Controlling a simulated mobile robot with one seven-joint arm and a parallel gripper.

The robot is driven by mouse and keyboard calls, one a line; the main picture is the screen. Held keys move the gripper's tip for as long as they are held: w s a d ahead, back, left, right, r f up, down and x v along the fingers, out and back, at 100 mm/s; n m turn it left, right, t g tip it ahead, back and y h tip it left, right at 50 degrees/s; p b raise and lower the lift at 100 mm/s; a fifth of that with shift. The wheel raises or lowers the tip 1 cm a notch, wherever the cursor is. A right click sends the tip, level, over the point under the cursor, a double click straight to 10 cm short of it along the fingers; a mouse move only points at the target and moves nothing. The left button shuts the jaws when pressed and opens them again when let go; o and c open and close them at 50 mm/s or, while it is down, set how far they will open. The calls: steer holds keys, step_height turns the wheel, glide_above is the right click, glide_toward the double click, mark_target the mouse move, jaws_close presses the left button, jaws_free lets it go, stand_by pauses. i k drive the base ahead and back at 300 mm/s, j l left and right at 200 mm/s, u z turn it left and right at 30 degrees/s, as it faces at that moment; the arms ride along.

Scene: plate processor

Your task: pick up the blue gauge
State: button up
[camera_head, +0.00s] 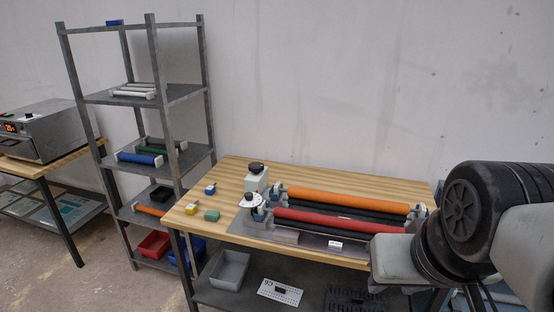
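A small blue block (210,189), which looks like the blue gauge, lies on the left part of the wooden table (240,172). A yellow block (191,208) and a green block (212,215) lie close to it, nearer the front edge. My arm shows large at the right edge, well to the right of the blue block. My gripper is not in view, so whether it is open or shut is not shown.
The plate processor with orange (350,201) and red (335,222) rollers takes up the table's middle and right. A tall grey shelf rack (208,100) stands left of the table. A grey bin (230,270) sits on the lower shelf. The table's back-left corner is clear.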

mark_target(210, 189)
steer(key=i+j+z, duration=0.1)
steer(key=j, duration=0.25)
steer(key=i+j+z, duration=0.1)
steer(key=j, duration=0.25)
steer(key=i+j+z, duration=0.1)
steer(key=i+j, duration=0.15)
steer(key=j, duration=0.15)
steer(key=i+j, duration=0.15)
steer(key=j, duration=0.25)
steer(key=i+j, duration=0.1)
steer(key=j, duration=0.25)
steer(key=i+j, duration=0.15)
steer(key=j, duration=0.25)
steer(key=i+j, duration=0.15)
steer(key=j, duration=0.25)
steer(key=i+j, duration=0.15)
steer(key=j, duration=0.2)
steer(key=i+j, duration=0.1)
steer(key=j, duration=0.3)
steer(key=i+j+z, duration=0.1)
steer(key=j, duration=0.3)
